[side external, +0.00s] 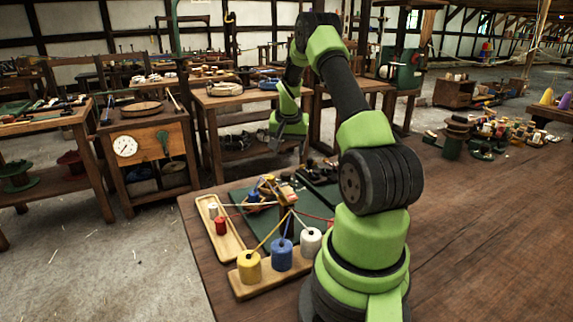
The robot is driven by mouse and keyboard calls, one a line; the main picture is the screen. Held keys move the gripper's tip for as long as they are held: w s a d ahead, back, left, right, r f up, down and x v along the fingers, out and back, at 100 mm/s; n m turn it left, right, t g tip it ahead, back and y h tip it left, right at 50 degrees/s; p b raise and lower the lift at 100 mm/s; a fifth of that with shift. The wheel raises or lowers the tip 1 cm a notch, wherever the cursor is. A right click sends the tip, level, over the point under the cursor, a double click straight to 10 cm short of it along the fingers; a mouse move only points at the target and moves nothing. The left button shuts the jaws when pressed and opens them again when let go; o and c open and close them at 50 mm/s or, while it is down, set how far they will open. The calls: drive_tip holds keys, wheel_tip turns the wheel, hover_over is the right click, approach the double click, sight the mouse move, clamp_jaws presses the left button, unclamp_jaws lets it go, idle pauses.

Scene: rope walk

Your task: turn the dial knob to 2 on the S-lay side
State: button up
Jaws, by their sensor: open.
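My gripper (288,147) is open and hangs pointing down above the far part of the table, over the region of the green mat (308,232). Nothing shows between its fingers. On the mat below it stands a small wooden piece (288,197) with coloured strands running to it. Dark, small equipment (318,170) lies at the mat's far edge. I cannot make out the dial knob, its numbers or the S-lay side at this size; part of that area is behind my arm.
Yellow (249,267), blue (282,255) and white (311,241) spools stand on a wooden tray at the front, with taut strands. A long tray (232,243) at the left holds small spools. Clutter stands on the table's far right; the right foreground is bare.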

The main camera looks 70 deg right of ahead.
sight(286, 174)
drive_tip(key=m, duration=0.1)
drive_tip(key=d+m+y, duration=0.1)
drive_tip(key=m, duration=0.2)
drive_tip(key=shift+w+d+g, duration=0.25)
drive_tip(key=shift+d+g, duration=0.05)
drive_tip(key=shift+d, duration=0.05)
drive_tip(key=f+m, duration=0.1)
drive_tip(key=f, duration=0.2)
drive_tip(key=f+m+y, duration=0.1)
drive_tip(key=f, duration=0.2)
drive_tip(key=w+f+m+y, duration=0.1)
drive_tip(key=f, duration=0.2)
drive_tip(key=shift+m, duration=0.3)
drive_tip(key=shift+s, duration=0.1)
drive_tip(key=c, duration=0.9)
